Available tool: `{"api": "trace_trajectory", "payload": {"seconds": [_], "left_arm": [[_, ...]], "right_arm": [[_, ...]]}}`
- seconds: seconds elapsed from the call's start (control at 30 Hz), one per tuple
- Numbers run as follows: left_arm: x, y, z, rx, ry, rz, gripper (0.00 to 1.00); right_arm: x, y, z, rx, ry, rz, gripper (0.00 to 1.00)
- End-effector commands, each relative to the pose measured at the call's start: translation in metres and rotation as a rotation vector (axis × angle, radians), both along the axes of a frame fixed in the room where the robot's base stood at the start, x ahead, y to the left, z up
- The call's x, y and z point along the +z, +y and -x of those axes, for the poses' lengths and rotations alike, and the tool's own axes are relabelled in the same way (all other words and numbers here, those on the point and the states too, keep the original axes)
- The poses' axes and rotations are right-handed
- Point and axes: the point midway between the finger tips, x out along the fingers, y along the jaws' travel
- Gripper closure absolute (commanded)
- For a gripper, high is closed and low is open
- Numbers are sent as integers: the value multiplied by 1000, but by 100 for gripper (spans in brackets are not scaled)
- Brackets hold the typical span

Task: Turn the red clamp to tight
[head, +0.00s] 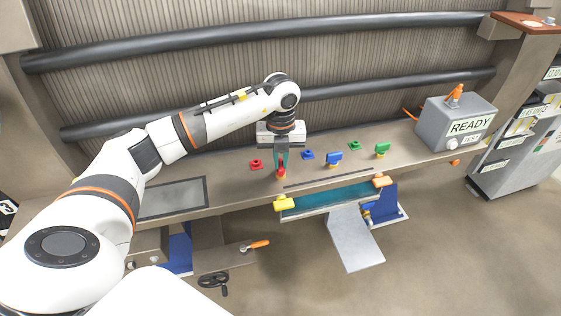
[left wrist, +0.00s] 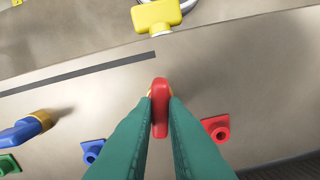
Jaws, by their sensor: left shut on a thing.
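The red clamp (head: 282,173) stands on the bench top (head: 235,177). In the left wrist view its red handle (left wrist: 160,108) shows as a narrow bar between green fingertips. My left gripper (head: 281,168) comes down from above and is shut on this red handle; the same gripper shows in the left wrist view (left wrist: 160,100). The fingers hide the lower part of the clamp. I see no tight mark in these frames. My right gripper is not in view.
Beside the clamp are a red socket (head: 256,164) and a blue socket (head: 308,155). A blue clamp (head: 333,158), green clamp (head: 382,150) and green socket (head: 354,146) stand further right. A yellow handle (head: 284,203) is at the front edge. A grey READY box (head: 455,122) is at the right end.

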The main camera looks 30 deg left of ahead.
Motion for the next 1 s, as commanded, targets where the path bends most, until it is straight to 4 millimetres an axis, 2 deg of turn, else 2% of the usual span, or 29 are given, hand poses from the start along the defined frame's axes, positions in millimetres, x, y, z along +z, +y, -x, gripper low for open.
{"api": "trace_trajectory", "payload": {"seconds": [0.23,0.67,0.9,1.0], "left_arm": [[-1,1,0,-297,-2,-1,100],[-1,0,0,-382,-1,0,100],[-1,0,-1,-669,-3,-1,100],[0,0,0,-738,-2,0,100]], "right_arm": [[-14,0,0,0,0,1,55],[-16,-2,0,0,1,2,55],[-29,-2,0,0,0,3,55],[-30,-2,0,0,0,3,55]]}}
